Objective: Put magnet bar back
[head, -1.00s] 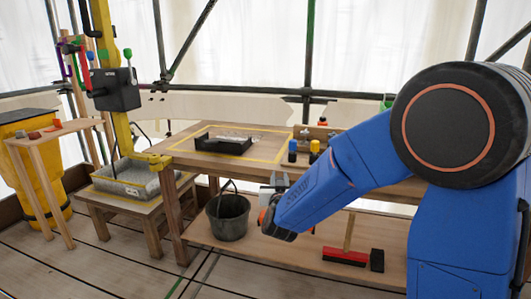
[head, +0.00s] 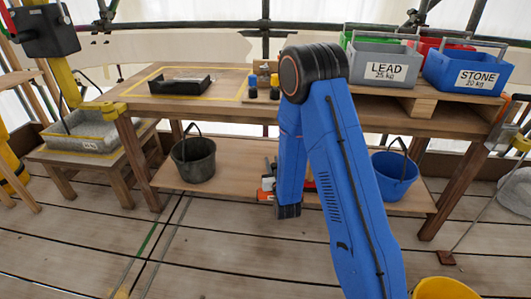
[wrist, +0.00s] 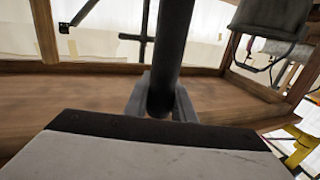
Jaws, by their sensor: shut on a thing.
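A dark round bar (wrist: 172,50), which I take to be the magnet bar, runs upward in the wrist view. Its lower end sits between the grey fingers of my gripper (wrist: 160,103), which are shut on it. In the head view my gripper (head: 270,168) is partly hidden behind my blue arm, in front of the workbench and above its lower shelf. The bar cannot be made out there. A black tray (head: 182,84) lies on the bench top inside a yellow outline (head: 240,91).
The workbench (head: 222,110) carries grey LEAD (head: 385,78) and blue STONE (head: 478,80) crates at right. A black bucket (head: 195,160) and a blue bucket (head: 393,178) stand on the shelf. A yellow bucket (head: 445,288) is at front right. Open floor lies at left.

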